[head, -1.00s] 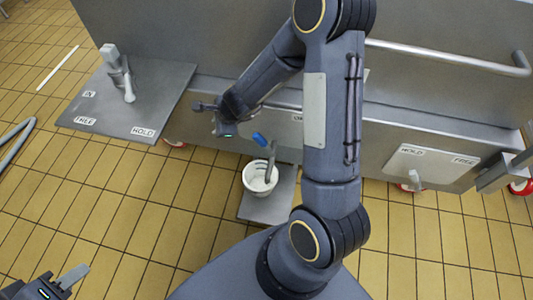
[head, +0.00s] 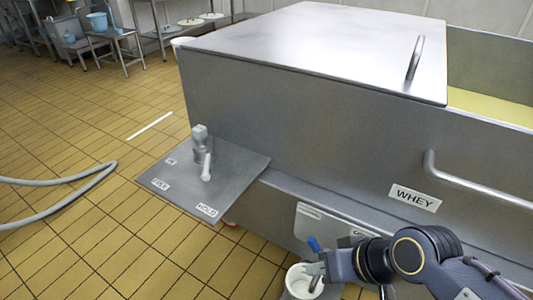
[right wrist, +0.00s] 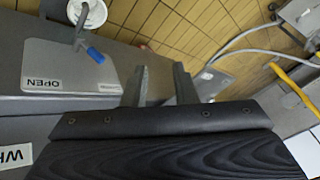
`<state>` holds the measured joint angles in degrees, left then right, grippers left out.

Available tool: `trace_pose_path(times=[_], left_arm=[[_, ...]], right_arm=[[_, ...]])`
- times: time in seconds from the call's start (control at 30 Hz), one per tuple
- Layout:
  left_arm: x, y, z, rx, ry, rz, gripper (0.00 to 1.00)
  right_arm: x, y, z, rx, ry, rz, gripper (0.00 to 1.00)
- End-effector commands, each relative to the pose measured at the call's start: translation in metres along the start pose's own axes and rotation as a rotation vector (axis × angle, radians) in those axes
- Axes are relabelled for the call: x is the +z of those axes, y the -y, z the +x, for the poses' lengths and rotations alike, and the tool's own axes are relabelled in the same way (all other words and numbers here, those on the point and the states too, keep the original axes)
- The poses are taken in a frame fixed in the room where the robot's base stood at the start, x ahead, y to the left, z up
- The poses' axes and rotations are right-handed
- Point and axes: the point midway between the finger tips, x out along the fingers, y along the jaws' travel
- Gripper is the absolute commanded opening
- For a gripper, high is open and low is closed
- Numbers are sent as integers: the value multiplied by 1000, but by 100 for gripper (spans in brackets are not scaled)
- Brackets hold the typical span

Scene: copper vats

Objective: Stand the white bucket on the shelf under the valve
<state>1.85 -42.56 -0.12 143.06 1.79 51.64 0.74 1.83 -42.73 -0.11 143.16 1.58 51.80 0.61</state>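The white bucket (head: 303,283) is at the bottom of the head view, close to the vat's lower front, under the valve with the blue handle (head: 314,244). The valve's grey pipe overlaps the bucket's opening. The shelf under it is almost wholly below the frame edge. The right wrist view shows the bucket (right wrist: 90,12) at the upper left, with the valve's blue handle (right wrist: 95,55) beside it. My right gripper (right wrist: 162,85) is open with nothing between its fingers, apart from the bucket. My left gripper is out of view.
The big steel vat (head: 300,100) with the WHEY label fills the right. A plate (head: 228,170) marked FREE and HOLD juts out on its left, carrying a tap. A grey hose (head: 60,205) lies on the tiled floor at left.

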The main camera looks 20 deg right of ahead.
Motion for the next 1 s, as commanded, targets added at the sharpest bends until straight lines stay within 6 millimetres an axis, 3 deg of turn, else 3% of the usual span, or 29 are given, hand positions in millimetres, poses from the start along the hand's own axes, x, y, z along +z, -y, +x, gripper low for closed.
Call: trace_pose_path(times=[0.03, 0.17, 0.63, 0.73, 0.9, 1.0], left_arm=[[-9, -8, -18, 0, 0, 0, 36], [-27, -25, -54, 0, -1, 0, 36], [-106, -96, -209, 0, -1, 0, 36], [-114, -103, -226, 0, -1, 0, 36], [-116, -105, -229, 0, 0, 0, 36], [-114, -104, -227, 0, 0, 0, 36]], right_arm=[[-9, 8, -18, -1, -1, 1, 25], [-28, 25, -54, -1, -1, 3, 25], [-107, 95, -210, -2, -2, 5, 25], [-115, 103, -226, -3, -2, 5, 25], [-117, 104, -230, -3, -2, 5, 3], [-116, 103, -227, -3, -1, 5, 0]])
